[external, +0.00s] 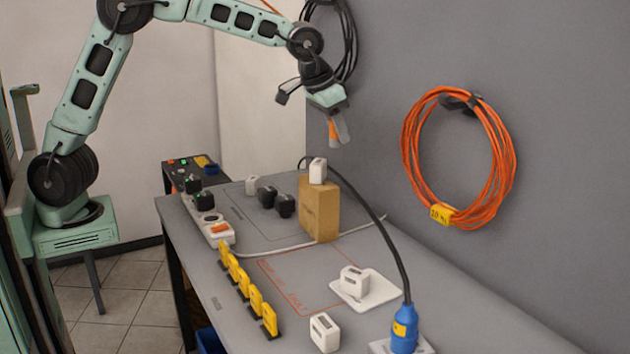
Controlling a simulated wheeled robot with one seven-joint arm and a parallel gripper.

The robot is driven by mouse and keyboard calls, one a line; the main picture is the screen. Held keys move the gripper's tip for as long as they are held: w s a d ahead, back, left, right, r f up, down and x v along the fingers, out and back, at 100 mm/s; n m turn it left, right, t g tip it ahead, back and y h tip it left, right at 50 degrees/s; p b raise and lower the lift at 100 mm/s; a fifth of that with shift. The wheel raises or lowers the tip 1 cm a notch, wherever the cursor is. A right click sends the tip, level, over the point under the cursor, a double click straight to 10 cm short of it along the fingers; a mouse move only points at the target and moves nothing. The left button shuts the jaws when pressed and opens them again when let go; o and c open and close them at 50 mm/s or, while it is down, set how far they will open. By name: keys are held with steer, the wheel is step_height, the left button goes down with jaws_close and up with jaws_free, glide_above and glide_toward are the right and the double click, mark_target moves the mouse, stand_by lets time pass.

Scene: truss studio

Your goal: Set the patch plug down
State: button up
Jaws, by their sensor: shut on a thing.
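My gripper (339,134) hangs in the air above the far part of the grey table (225,275), pointing down, near the grey wall. It is shut on a small orange thing (333,131), which I take to be the patch plug. Its shape is mostly hidden by the fingers. The held thing is above and a little right of a cardboard box (319,212), with a visible gap in the picture. A white plug-like block (318,170) stands on top of the box.
A power strip (207,222) with black plugs lies at the left edge. Several yellow tags (247,290) stand in a row. White blocks (324,332) sit in front and on a white plate (378,291). A blue connector (404,328) has an arching black cable. A red-outlined area is partly clear.

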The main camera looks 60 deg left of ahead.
steer(key=f, duration=0.9)
steer(key=f+p, duration=0.1)
steer(key=f, duration=0.8)
steer(key=d+f, duration=0.1)
steer(key=f, duration=0.9)
steer(key=shift+s+p, duration=0.35)
steer(key=shift+s, duration=0.05)
steer(key=shift+f, duration=0.1)
steer(key=shift+f, duration=0.1)
steer(key=o, duration=1)
